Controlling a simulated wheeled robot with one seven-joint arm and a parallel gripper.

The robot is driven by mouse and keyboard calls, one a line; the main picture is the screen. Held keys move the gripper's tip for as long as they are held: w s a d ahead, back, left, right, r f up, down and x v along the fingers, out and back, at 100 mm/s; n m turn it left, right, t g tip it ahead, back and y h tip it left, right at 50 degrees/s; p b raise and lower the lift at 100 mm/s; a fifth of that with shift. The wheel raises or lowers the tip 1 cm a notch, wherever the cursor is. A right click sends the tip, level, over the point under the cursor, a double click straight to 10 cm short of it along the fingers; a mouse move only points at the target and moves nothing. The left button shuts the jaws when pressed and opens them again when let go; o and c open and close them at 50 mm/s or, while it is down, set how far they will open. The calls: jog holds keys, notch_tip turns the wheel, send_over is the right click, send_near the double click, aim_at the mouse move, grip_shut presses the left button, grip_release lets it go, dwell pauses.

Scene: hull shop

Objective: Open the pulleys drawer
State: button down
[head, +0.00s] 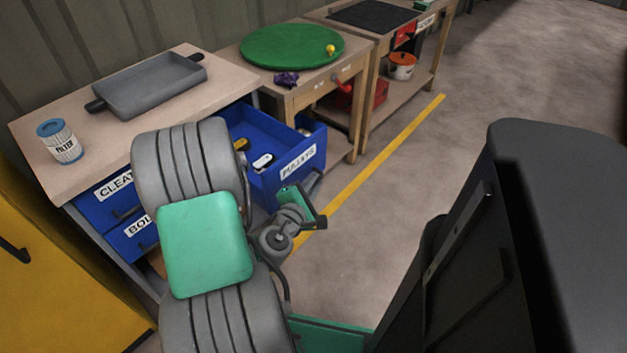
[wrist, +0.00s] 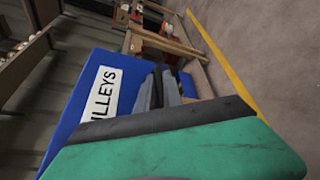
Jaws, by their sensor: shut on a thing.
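The pulleys drawer (head: 319,142) is blue with a white PULLEYS label (head: 298,162) on its front. In the head view it stands pulled well out from the bench, with a small white-and-black item (head: 262,161) and a yellow item inside. My gripper (head: 311,187) is at the drawer's front, below the label, shut on the drawer's handle, which is mostly hidden. In the wrist view the drawer front (wrist: 75,110) fills the left, and my gripper's grey fingers (wrist: 166,90) are close against it.
The cleats drawer (head: 88,212) and a second drawer below it are closed. A grey tray (head: 150,86) and a filter can (head: 60,142) stand on the bench top. A table with a green disc (head: 290,46) is beyond. Clear floor (head: 400,200) lies right of the yellow line.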

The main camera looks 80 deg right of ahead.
jog(key=c, duration=1.8)
grip_release()
jog(key=shift+o, duration=0.2)
jog(key=v, duration=0.7)
jog(key=shift+a, duration=0.35)
jog(key=shift+r, duration=0.1)
